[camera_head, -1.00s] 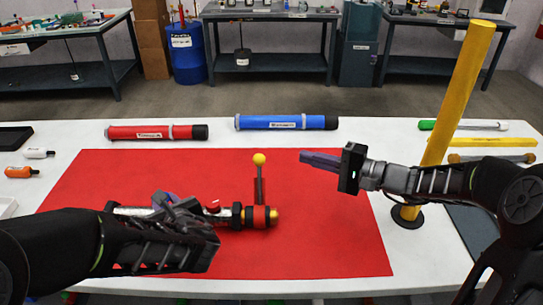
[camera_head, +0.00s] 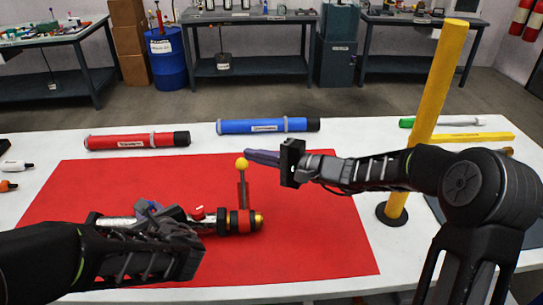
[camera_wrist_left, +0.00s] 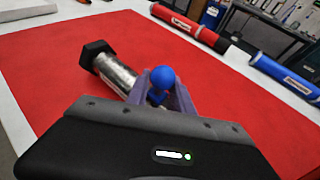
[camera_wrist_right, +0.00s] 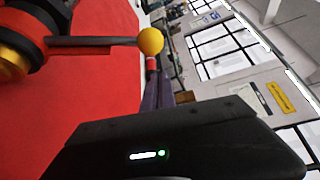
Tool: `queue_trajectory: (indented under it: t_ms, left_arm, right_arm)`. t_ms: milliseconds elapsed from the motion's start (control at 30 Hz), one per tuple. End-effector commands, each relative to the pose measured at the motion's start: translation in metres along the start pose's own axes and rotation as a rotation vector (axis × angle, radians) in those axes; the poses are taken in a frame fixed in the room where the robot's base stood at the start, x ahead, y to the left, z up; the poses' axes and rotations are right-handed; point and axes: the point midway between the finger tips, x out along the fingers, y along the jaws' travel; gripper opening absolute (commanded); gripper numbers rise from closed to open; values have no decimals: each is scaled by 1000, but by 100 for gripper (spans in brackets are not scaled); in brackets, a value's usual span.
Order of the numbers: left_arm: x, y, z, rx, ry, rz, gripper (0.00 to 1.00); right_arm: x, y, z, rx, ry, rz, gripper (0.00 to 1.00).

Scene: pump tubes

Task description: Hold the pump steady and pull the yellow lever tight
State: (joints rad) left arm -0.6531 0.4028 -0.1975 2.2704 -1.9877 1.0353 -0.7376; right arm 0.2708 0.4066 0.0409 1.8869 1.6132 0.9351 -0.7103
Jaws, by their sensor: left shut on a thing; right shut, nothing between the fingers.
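The pump (camera_head: 240,222) lies on the red mat, with a silver body, black and red fittings and a brass end. Its lever (camera_head: 242,192) stands upright with a yellow ball (camera_head: 242,164) on top. My left gripper (camera_head: 150,207) is shut on the pump at its left part. In the left wrist view a blue ball (camera_wrist_left: 162,79) sits between the purple fingers, beside the silver body (camera_wrist_left: 115,73). My right gripper (camera_head: 262,158) is shut and empty, its tips close by the yellow ball. The right wrist view shows the ball (camera_wrist_right: 151,41) just off the fingertips; I cannot tell contact.
A red tube (camera_head: 137,140) and a blue tube (camera_head: 268,125) lie behind the red mat (camera_head: 320,250). A yellow post (camera_head: 425,120) stands on the right, behind my right arm. The mat's front right is clear.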

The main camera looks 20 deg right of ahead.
Motion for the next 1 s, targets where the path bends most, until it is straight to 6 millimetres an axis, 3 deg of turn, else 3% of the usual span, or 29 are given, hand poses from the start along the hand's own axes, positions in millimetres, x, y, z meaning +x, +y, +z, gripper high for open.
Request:
queue_trajectory:
  t_ms: [267, 1000]
  left_arm:
    - [0, 0, -1, 1, 3, 1, 0]
    - [1, 1, -1, 0, 2, 1, 0]
  right_arm:
    - [-11, -1, 25, 0, 3, -2, 0]
    - [-17, -4, 36, -58, -1, -36, 0]
